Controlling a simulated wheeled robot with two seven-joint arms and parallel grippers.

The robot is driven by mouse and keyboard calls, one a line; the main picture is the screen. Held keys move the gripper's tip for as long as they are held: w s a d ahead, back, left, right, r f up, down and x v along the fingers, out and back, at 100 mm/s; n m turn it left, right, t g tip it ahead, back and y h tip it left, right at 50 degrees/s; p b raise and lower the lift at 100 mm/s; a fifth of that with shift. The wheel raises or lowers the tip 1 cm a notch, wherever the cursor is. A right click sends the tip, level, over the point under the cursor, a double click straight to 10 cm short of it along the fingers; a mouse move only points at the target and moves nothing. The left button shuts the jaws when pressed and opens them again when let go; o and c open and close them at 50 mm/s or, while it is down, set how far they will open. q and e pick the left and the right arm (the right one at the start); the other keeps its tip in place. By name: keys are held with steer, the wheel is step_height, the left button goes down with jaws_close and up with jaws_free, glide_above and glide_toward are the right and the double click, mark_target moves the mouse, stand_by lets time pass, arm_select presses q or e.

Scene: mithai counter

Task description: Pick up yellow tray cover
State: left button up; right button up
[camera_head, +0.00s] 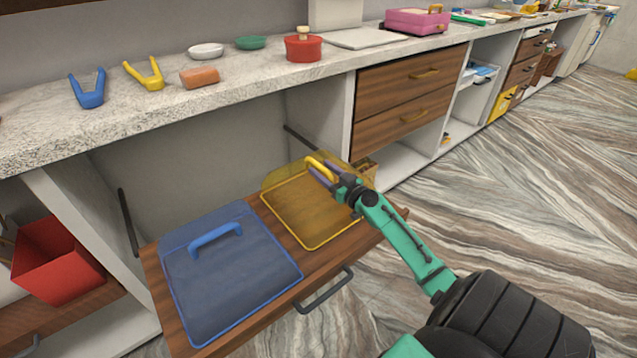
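The yellow tray cover (288,212) is see-through and lies on the right half of a pulled-out wooden drawer. Its yellow handle (314,162) stands near the cover's back edge. My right gripper (322,171) reaches in from the lower right, with its purple fingers at the handle, one on either side. Whether the fingers press on the handle cannot be told. The gripper and wrist hide part of the handle and the cover's right side. My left gripper is not in view.
A blue tray cover (235,270) with a blue handle lies left of the yellow one in the drawer (310,268). The stone counter (140,115) above holds tongs, small bowls and a red pot (303,48). A red bin (58,262) stands at left. Floor is clear at right.

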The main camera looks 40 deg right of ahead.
jaws_close()
stand_by(1.3)
